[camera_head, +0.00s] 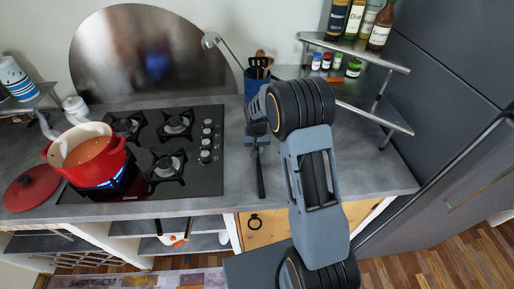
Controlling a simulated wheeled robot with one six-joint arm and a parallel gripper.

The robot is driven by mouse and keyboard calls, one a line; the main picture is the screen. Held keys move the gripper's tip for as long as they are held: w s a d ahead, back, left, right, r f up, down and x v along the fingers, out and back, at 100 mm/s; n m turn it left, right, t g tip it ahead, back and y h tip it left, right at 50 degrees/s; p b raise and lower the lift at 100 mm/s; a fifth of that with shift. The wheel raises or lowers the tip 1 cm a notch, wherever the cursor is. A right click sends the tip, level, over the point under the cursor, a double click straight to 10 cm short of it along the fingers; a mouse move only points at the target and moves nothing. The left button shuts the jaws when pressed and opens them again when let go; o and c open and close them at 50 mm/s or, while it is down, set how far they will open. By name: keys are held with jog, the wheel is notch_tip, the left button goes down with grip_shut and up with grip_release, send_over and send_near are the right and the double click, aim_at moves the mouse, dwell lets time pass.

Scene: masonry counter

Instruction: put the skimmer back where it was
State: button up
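A silver long-handled utensil with a round head (211,40), which may be the skimmer or a ladle, leans up and left from the blue utensil holder (251,85) at the back of the counter. A black utensil (261,180) lies in front of the holder, its handle pointing to the counter's front edge and its upper part by a small grey-green rest. I cannot tell if this is the skimmer. My gripper (257,115) is at the end of my arm, just in front of the holder and over the black utensil's upper end. Its fingertips are too small and hidden to read.
A red pot (88,155) of orange soup stands over a lit burner on the black hob (185,178), its red lid (31,188) to the left. A corner shelf (352,47) with bottles and jars is at right. Bare counter (375,172) lies right of my arm.

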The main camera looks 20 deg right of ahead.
jog(key=o, duration=0.4)
jog(key=shift+f, duration=0.15)
notch_tip(320, 180, up, 13)
jog(key=b, duration=0.2)
jog(key=shift+s+a+r+n+t, duration=0.1)
jog(key=shift+s+r+n+t, duration=0.5)
jog(key=shift+s, duration=3.15)
jog(key=shift+s+a+r+n+t, duration=0.15)
jog(key=shift+s+r+t, duration=0.85)
jog(key=shift+s, duration=2.75)
jog(key=shift+s+a+r+n+t, duration=0.1)
jog(key=shift+s+r+n+t, duration=0.5)
jog(key=shift+s, duration=3.15)
jog(key=shift+r+m, duration=0.25)
jog(key=shift+r, duration=0.15)
